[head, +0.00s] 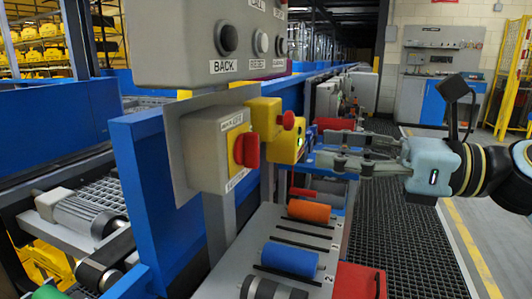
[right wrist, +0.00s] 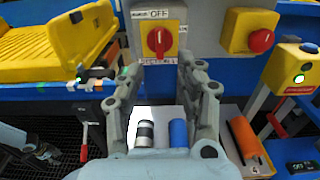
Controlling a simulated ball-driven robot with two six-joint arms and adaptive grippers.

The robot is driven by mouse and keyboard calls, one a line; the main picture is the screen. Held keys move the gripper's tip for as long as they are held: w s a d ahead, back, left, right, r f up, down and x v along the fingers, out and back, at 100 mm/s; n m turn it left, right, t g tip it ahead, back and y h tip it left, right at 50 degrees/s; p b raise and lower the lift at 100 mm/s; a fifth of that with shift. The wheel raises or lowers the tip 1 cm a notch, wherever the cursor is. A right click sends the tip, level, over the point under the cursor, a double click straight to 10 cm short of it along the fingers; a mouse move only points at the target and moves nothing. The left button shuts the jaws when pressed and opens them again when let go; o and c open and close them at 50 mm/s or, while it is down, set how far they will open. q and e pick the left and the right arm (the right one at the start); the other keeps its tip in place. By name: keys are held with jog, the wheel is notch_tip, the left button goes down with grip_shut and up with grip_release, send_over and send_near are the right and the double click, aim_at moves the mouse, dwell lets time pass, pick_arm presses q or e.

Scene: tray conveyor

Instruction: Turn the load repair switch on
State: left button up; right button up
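The switch is a red rotary knob (head: 246,150) on a yellow plate on a grey box (head: 205,150). In the right wrist view the red knob (right wrist: 158,40) stands about upright, with a label reading OFF above it; the label below is too small to read surely. My right gripper (head: 318,160) is to the right of the switch box, pointing left, apart from it. In the right wrist view its two fingers (right wrist: 160,72) are spread, with the knob beyond and between them, and nothing held.
A yellow box with a red button (head: 289,120) sits right beside the switch. A grey panel (head: 205,40) with BACK and other buttons hangs above. Below is a rack (head: 235,270) with orange, blue and dark rollers. A blue frame (head: 150,200) stands left.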

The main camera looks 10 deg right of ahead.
aim_at(259, 143)
jog(key=p+x, duration=0.1)
jog(key=x, duration=0.9)
jog(key=shift+r, duration=0.1)
grip_shut()
